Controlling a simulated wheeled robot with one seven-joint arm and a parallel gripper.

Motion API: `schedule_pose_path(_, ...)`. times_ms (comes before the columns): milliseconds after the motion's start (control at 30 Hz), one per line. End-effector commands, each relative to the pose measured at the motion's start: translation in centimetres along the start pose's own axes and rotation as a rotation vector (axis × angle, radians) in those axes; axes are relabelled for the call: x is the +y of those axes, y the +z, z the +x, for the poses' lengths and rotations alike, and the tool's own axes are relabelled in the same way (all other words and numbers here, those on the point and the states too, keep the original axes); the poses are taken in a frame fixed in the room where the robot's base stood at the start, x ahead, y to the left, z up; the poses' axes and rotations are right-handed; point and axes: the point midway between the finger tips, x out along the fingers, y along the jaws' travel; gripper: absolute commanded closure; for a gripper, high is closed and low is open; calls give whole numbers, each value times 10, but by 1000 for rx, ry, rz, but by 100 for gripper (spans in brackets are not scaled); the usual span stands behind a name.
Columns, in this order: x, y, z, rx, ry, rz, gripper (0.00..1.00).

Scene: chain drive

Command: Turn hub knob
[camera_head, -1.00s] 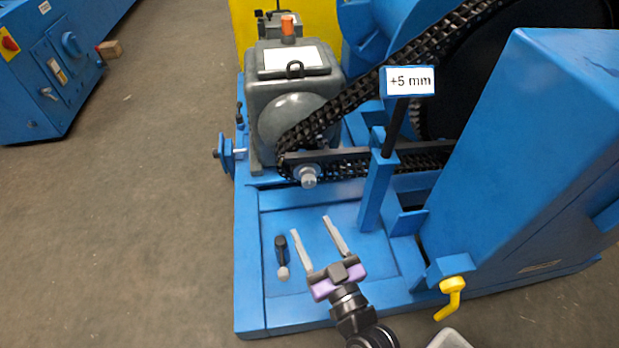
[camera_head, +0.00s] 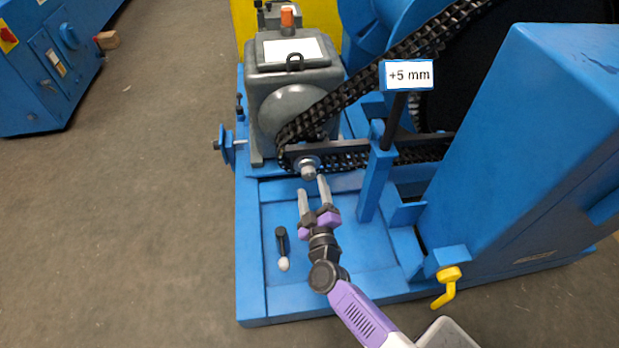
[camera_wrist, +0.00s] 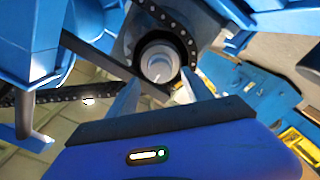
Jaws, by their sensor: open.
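The hub knob (camera_head: 308,172) is a small grey cylinder at the centre of the lower sprocket, where the black chain (camera_head: 350,106) wraps round. My gripper (camera_head: 312,184) is open, just in front of the knob, with its two fingers pointing at it. In the wrist view the knob (camera_wrist: 160,65) shows as a round pale end, ringed by the chain, a little above and between my fingertips (camera_wrist: 163,88). The fingers look apart from the knob; exact depth is hard to tell.
A "+5 mm" sign (camera_head: 407,75) stands on a blue post (camera_head: 375,185) right of my gripper. A black-handled lever (camera_head: 282,248) lies on the blue base plate (camera_head: 345,265). A yellow crank (camera_head: 447,287) sits at the lower right. A grey gearbox (camera_head: 290,95) stands behind the knob.

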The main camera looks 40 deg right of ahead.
Motion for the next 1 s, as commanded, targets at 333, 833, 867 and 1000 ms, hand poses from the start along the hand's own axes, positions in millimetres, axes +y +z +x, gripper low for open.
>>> schedule_pose_path(333, -1, 1, 46, 0, 1, 2, 41)
schedule_pose_path(833, 0, 0, 51, 0, -1, 1, 67)
schedule_pose_path(867, 0, 0, 51, 0, -1, 1, 73)
schedule_pose_path(1000, 0, 0, 51, 0, -1, 2, 100)
